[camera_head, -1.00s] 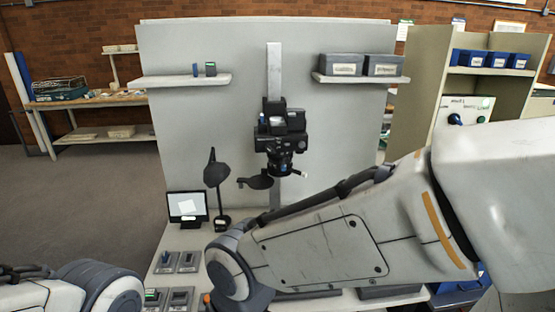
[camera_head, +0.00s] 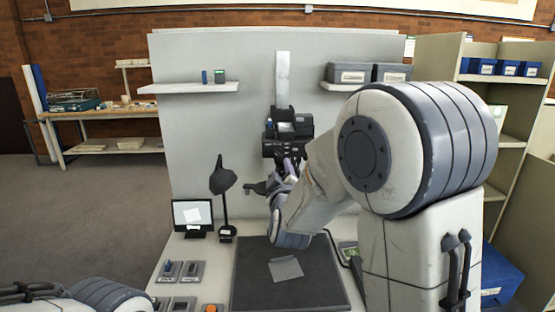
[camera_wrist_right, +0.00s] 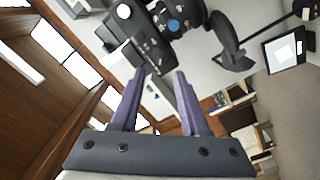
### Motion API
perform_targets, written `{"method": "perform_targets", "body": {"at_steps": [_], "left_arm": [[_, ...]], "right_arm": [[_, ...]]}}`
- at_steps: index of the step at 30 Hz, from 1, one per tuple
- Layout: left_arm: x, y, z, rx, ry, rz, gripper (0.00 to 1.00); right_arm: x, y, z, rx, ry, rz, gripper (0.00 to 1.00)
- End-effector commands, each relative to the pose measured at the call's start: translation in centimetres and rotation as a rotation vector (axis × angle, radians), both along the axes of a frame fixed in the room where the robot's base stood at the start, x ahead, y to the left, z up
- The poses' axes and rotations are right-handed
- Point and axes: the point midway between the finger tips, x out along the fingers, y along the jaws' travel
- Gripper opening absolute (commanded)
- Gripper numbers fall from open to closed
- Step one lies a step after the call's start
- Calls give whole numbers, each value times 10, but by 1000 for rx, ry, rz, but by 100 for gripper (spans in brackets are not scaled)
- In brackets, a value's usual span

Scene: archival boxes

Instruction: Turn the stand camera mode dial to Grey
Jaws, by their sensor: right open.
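The stand camera (camera_head: 290,130) is a black body mounted on a pale upright column (camera_head: 283,80) in front of the grey panel. In the right wrist view, the camera body (camera_wrist_right: 150,45) fills the top middle. It carries a blue-topped knob (camera_wrist_right: 174,25) and a white-topped knob (camera_wrist_right: 124,11); the markings are too small to read, so I cannot tell the mode setting. My right gripper (camera_head: 288,172) is just below and in front of the camera, partly hidden by my arm. In the right wrist view its purple fingers (camera_wrist_right: 160,76) are apart and empty, pointing at the camera body.
A black desk lamp (camera_head: 222,180) and a small monitor (camera_head: 192,215) stand left of the camera. A dark mat (camera_head: 250,285) with a grey sheet (camera_head: 286,268) lies below. Small switch boxes (camera_head: 180,272) sit at front left. Shelves (camera_head: 190,88) flank the column.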

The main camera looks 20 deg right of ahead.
Motion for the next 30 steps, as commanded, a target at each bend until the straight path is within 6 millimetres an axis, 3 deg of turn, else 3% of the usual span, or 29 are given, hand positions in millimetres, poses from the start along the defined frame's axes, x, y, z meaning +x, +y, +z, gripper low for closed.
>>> {"method": "perform_targets", "body": {"at_steps": [9,15,27,30], "left_arm": [[0,0,14,0,0,0,0],[0,0,19,0,0,0,0],[0,0,20,0,0,0,0],[0,0,20,0,0,0,0]], "right_arm": [[57,-17,1,2,3,0,45],[81,-23,0,4,3,2,45],[89,-25,0,4,1,3,45],[89,-25,0,4,1,3,7]]}}
